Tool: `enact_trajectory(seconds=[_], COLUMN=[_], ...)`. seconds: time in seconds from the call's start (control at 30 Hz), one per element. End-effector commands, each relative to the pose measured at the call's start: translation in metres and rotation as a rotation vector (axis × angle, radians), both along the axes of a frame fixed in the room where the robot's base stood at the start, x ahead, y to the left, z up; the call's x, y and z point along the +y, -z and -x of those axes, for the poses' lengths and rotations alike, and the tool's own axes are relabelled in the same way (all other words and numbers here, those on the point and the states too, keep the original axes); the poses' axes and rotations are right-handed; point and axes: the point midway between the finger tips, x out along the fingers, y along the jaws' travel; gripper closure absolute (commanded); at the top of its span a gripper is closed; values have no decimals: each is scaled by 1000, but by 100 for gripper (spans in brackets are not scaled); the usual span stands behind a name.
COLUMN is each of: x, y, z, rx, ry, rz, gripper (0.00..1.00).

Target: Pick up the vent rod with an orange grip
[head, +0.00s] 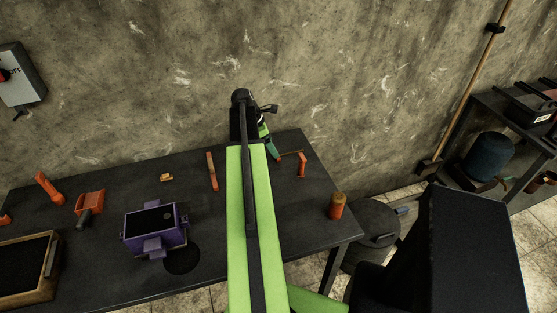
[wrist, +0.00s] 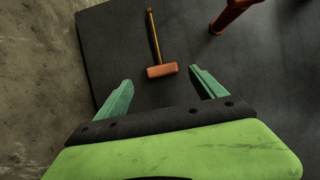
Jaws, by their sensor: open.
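The vent rod lies on the dark table, with its orange grip (wrist: 161,71) towards me and its thin brown shaft (wrist: 153,36) pointing away in the wrist view. In the head view part of the shaft (head: 291,152) shows just right of my gripper (head: 273,151); the grip is hidden there. My gripper is open, its two green fingers (wrist: 160,80) apart and empty. In the wrist view the grip appears between the fingertips, slightly beyond them. I cannot tell the height of the fingers above it.
An orange tool (head: 302,166) stands close right of the rod. An orange cylinder (head: 337,206) is near the table's right edge. The concrete wall (head: 330,70) is close behind.

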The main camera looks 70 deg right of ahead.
Motion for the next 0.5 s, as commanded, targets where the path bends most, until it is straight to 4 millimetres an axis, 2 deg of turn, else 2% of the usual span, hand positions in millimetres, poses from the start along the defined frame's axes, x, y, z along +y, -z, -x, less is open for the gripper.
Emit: enact_trajectory(seconds=[0.3,0.5], x=[-13,-13], y=[46,43], z=[20,21], rx=[0,0], ry=[1,0], rz=[0,0], gripper=[20,20])
